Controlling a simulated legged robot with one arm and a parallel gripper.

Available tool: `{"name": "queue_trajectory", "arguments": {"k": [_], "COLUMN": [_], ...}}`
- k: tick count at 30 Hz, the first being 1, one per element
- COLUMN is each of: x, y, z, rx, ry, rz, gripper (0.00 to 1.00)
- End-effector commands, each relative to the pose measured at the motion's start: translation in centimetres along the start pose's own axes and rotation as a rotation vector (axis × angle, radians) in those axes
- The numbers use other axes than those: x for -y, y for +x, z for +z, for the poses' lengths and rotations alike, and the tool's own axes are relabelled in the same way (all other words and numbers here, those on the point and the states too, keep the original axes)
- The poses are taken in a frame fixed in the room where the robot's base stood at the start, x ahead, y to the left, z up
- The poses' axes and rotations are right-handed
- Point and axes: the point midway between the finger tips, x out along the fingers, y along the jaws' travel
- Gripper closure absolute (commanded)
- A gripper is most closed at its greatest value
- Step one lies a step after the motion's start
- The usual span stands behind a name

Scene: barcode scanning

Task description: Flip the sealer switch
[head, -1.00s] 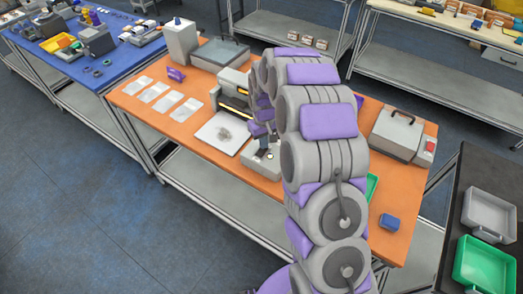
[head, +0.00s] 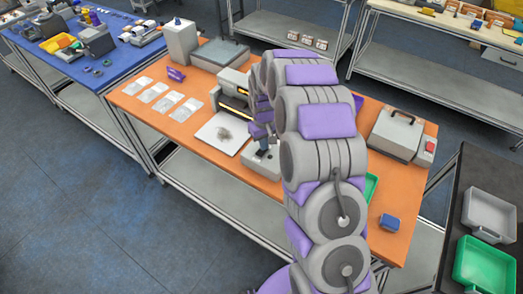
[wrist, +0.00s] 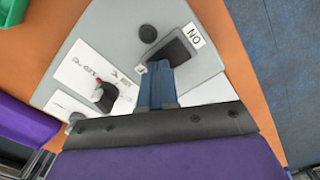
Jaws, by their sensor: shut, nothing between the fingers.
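The grey sealer housing (wrist: 110,35) fills the upper part of the wrist view, with white labels and a dark rocker switch (wrist: 177,52) beside an "ON" label (wrist: 195,35) that appears upside down. My gripper (wrist: 158,72) has its blue fingers together, with nothing between them. The fingertips are at the lower left edge of the switch; I cannot tell whether they touch it. In the head view, my gripper (head: 263,146) is over the grey front box (head: 262,168) of the sealer (head: 233,92). My arm hides part of the machine.
A black round knob (wrist: 148,33) and a small red-and-black control (wrist: 105,95) are on the same housing. A white plate (head: 220,131) lies left of the box. White pouches (head: 160,94) lie on the orange table (head: 125,97). A grey case (head: 397,135) stands on the right.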

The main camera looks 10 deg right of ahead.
Motion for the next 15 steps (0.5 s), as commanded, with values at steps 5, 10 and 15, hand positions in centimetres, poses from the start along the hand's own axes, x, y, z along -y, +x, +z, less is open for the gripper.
{"name": "queue_trajectory", "arguments": {"k": [5,10,15], "x": [0.0,0.0,0.0], "y": [-1.5,-2.7,-4.0], "z": [0.0,0.0,0.0], "rx": [-0.003,-0.004,-0.003], "ry": [0.000,0.000,0.000], "rz": [0.001,0.001,0.001], "gripper": [1.00,1.00,1.00]}}
